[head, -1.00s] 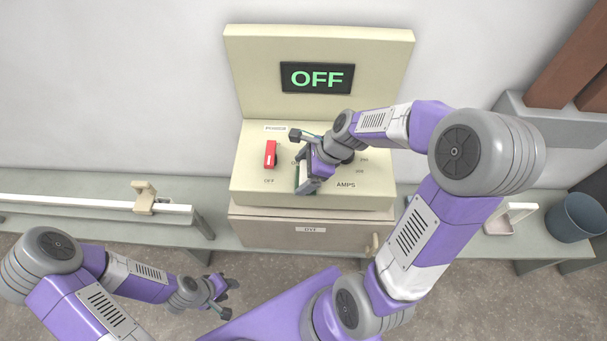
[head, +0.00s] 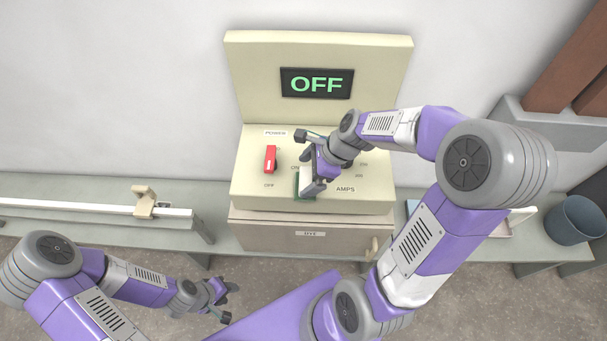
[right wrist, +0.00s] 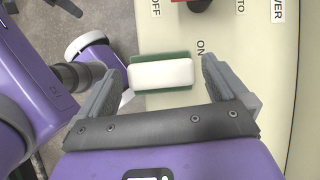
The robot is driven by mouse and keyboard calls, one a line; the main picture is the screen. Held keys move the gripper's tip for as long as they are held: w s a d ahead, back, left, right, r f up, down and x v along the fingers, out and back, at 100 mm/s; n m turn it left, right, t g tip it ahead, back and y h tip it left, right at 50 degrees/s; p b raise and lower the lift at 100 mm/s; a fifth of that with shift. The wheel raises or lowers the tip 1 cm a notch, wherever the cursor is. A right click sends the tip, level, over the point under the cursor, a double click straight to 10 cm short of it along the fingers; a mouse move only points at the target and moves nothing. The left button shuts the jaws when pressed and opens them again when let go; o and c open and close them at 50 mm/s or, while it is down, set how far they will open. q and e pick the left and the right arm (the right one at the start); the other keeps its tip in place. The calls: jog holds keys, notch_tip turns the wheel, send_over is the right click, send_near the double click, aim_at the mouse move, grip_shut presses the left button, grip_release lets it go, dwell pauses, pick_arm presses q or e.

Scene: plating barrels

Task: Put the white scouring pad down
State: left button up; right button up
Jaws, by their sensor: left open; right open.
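The white scouring pad, a white block with a green layer (head: 303,187), lies on the sloping face of the cream control box (head: 245,190), below the red switch's right side. It also shows in the right wrist view (right wrist: 165,73), between and just beyond my open fingers. My right gripper (head: 315,172) is open at the pad and partly covers it in the head view. In the right wrist view a small gap shows at the right finger; the left fingertip is close to the pad's end. My left gripper (head: 224,300) is open and empty, low in front of the bench.
The red power switch (head: 270,158) is just left of the pad; the display (head: 316,83) reads OFF. My right arm hides part of the AMPS dial. A rail with a beige block (head: 144,201) lies left. A blue-grey bucket (head: 577,219) stands right.

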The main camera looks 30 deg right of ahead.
jog(key=p+v, duration=0.2)
jog(key=v, duration=0.7)
jog(key=shift+r, duration=0.15)
jog(key=shift+s, duration=0.1)
